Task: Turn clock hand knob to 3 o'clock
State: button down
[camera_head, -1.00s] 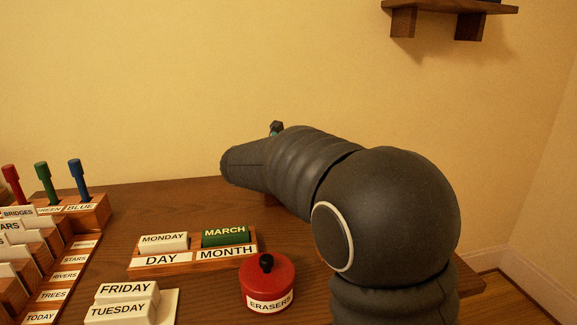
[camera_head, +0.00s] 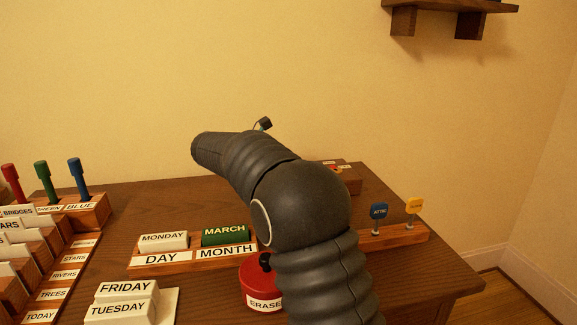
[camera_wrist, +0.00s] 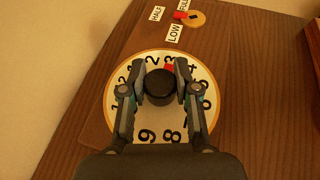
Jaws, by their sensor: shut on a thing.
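In the wrist view, a round cream clock dial (camera_wrist: 122,80) with black numerals lies on a wooden board. A black round knob (camera_wrist: 159,88) stands at its centre, with a red pointer (camera_wrist: 169,67) directed at the numeral 3. My gripper (camera_wrist: 160,76) is shut on the knob, with one finger on each side. The fingers cover some numerals at the left and right of the dial. In the head view my arm hides the dial, the knob and the gripper.
A small selector (camera_wrist: 195,19) with HALF, LOW and FULL labels sits beyond the dial. A red ERASERS pot (camera_head: 258,288) stands close to my arm.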

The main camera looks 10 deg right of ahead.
jog(key=shift+r, duration=0.15)
jog(key=c, duration=0.8)
grip_release()
jog(key=v, duration=1.2)
